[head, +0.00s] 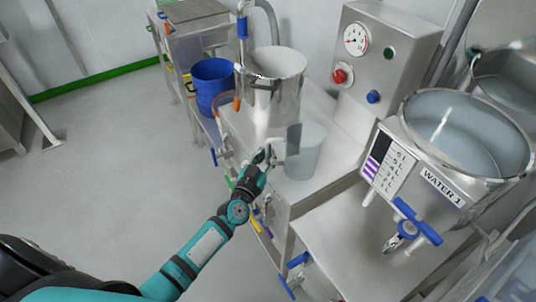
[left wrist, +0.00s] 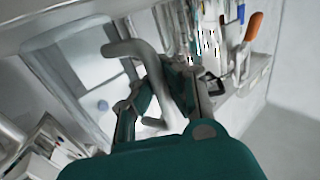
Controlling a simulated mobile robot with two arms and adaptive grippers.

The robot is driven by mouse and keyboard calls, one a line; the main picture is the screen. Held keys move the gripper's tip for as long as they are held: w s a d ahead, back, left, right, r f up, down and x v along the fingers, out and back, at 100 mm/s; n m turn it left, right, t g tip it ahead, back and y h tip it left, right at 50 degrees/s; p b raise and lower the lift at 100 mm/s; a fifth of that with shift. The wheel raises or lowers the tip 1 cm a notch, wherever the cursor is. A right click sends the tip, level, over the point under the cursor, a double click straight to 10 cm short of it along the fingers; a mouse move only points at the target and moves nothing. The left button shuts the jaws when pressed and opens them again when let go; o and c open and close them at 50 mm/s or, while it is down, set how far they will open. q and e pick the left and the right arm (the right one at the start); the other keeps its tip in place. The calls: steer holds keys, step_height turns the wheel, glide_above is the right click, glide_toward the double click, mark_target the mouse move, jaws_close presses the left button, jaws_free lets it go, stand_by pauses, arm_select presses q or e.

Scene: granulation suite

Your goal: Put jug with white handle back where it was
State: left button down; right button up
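The jug with white handle (head: 304,152) is translucent and stands upright on the steel bench, right of the steel pot. Its pale handle (head: 275,152) points left toward my left gripper (head: 265,160). In the left wrist view the jug's body (left wrist: 88,85) is at left, and its handle (left wrist: 158,82) runs between the two fingers of my left gripper (left wrist: 160,95). The handle covers part of the fingers, so I cannot tell whether they grip it or stand open around it. My right gripper is not in view.
A tall steel pot (head: 272,90) stands behind the jug, with a blue bucket (head: 213,82) left of it. A control box (head: 385,45) with a gauge stands behind. The water vessel (head: 440,165) is at right. The lower steel top (head: 350,240) in front is bare.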

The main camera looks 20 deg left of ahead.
arm_select(q)
steer(key=c, duration=1.5)
jaws_free()
steer(key=s, duration=1.2)
steer(key=shift+a, duration=0.3)
steer(key=s+f+m+g, duration=0.1)
steer(key=s+f+g, duration=0.35)
steer(key=f, duration=0.95)
steer(key=s+f+g, duration=0.3)
steer(key=s+f, duration=0.3)
steer(key=f, duration=0.8)
steer(key=s+f+g, duration=0.3)
steer(key=s+f, duration=0.3)
steer(key=s, duration=0.3)
steer(key=s+a+f+g, duration=0.1)
steer(key=s+f+g, duration=0.2)
steer(key=s+f, duration=0.3)
steer(key=s+f+g+y, duration=0.1)
steer(key=s+f+g, duration=0.2)
steer(key=s, duration=1.1)
steer(key=shift+s+a+f+m+g, duration=0.1)
steer(key=shift+a+f+m+g, duration=0.1)
steer(key=shift+f, duration=0.5)
steer(key=shift+s+a+f+m+g, duration=0.1)
steer(key=shift+f+m, duration=0.1)
steer(key=shift+f, duration=0.5)
